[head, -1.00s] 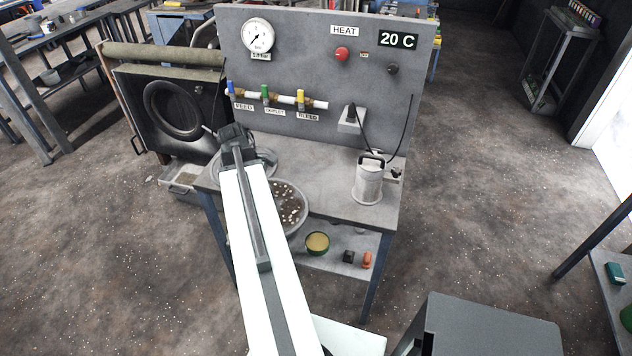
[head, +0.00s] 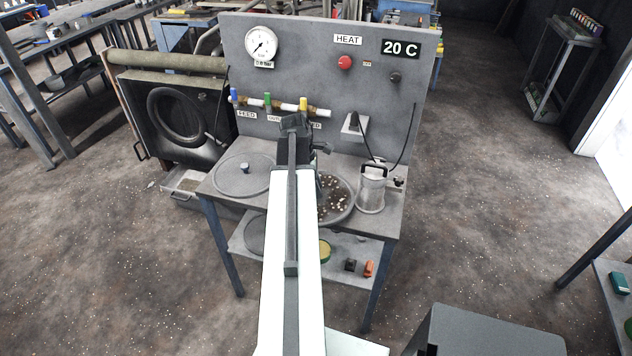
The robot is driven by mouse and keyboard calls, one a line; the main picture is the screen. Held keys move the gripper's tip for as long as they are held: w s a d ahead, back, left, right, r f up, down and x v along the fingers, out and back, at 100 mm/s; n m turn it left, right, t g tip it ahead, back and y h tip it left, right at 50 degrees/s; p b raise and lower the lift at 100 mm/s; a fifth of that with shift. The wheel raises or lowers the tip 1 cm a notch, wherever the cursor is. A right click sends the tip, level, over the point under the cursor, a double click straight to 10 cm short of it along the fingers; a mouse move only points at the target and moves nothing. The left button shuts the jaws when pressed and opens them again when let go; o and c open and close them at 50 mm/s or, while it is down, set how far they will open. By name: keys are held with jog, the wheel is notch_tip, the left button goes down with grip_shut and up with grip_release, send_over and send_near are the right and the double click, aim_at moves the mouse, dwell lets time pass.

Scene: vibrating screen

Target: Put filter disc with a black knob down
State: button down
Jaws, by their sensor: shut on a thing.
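My gripper (head: 310,150) is over the bench, in front of the valve pipe; its fingertips are mostly hidden behind my arm. It is shut on a round dark disc (head: 341,207) with pale bits scattered on it, which I take for the filter disc. The disc shows to the right of my arm, low over the bench. Its knob and left part are hidden, and I cannot tell whether it touches the bench top.
The bench (head: 385,224) holds a metal canister (head: 371,188) close right of the speckled disc. An upright panel (head: 330,100) with a gauge and valves stands behind. The lower shelf holds a dark round thing (head: 254,236), a tin (head: 325,250) and small blocks. Bench space between the discs is partly hidden.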

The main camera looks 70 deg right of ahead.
jog(key=w+d, duration=0.1)
jog(key=d, duration=0.1)
jog(key=w+d, duration=0.1)
jog(key=d, duration=0.2)
jog(key=w+d, duration=0.1)
jog(key=d, duration=0.2)
jog(key=shift+f+b, duration=0.3)
jog(key=shift+f, duration=0.05)
notch_tip(320, 180, down, 4)
jog(key=b, duration=0.4)
jog(key=shift+r, duration=0.2)
jog(key=shift+f, duration=0.1)
jog(key=c, duration=1.1)
grip_release()
jog(key=p+v, duration=1.2)
jog(key=shift+w, duration=0.1)
